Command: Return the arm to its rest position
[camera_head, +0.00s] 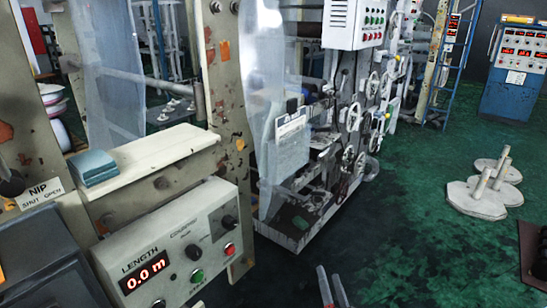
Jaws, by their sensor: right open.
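My right gripper (333,285) shows at the bottom edge, right of the middle. Its two pale fingers stand apart, with nothing between them. It is over the green floor and away from the machine. The rest of that arm is out of the picture. My left gripper does not show.
A control box (178,245) with a red "0.0 m" LENGTH display stands at lower left. The floor (420,245) between is clear.

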